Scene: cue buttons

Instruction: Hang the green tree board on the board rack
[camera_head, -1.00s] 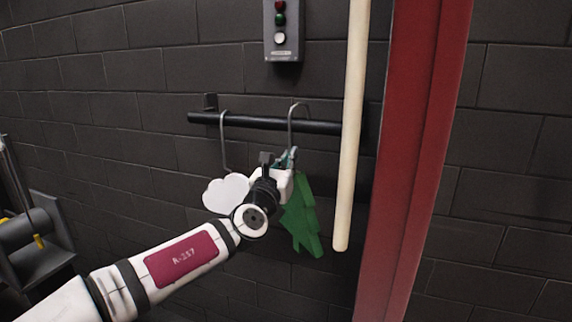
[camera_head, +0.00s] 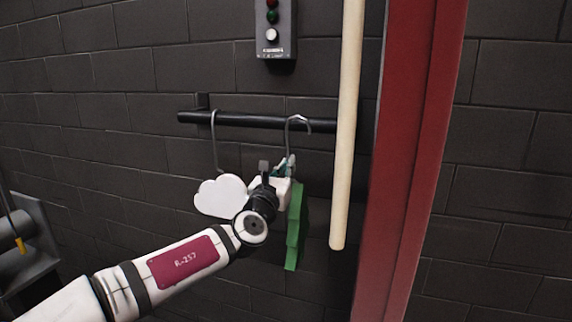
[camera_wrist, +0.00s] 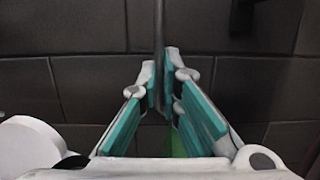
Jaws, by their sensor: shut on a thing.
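The green tree board (camera_head: 296,225) hangs below my gripper (camera_head: 288,168), turned nearly edge-on. Its grey wire hook (camera_head: 289,140) rises above the fingers, and its curved top overlaps the black bar of the board rack (camera_head: 250,120); I cannot tell whether it rests on the bar or is in front of it. In the wrist view my gripper (camera_wrist: 162,92) is shut on the grey hook stem (camera_wrist: 158,30), and a sliver of the green board (camera_wrist: 178,145) shows below the teal finger pads.
A white cloud board (camera_head: 220,197) hangs from the rack by its own hook, left of my gripper. A pale vertical pole (camera_head: 347,130) and a red post (camera_head: 405,160) stand close on the right. A grey button box (camera_head: 275,30) is on the wall above.

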